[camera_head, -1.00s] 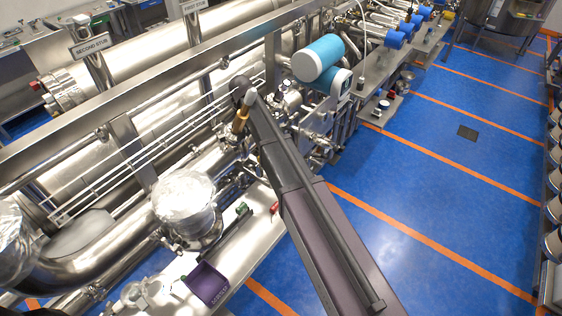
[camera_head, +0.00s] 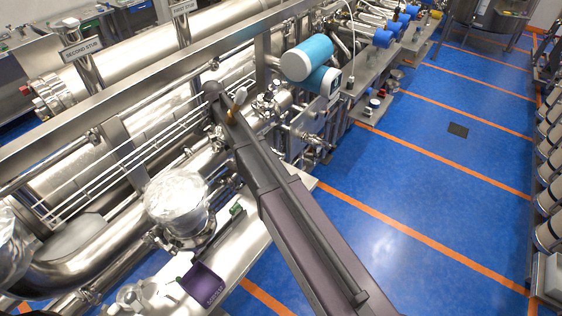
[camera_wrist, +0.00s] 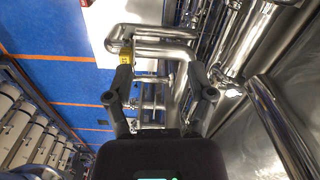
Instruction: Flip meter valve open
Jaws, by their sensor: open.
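My gripper (camera_wrist: 160,76) shows in the wrist view with its two dark fingers spread wide and nothing held between them. A small yellow part (camera_wrist: 125,56) appears at the tip of the left finger; I cannot tell whether it touches. Bent steel pipes (camera_wrist: 155,40) run beyond the fingertips. In the head view my arm (camera_head: 285,205) reaches up into the pipework, and my gripper is not clearly visible there. A blue-and-white meter body (camera_head: 307,57) stands right of the arm's far end. I cannot tell which fitting is the meter valve.
A foil-covered vessel (camera_head: 177,203) and a purple bin (camera_head: 203,284) stand left of my arm. A long steel rail (camera_head: 150,85) crosses the upper left.

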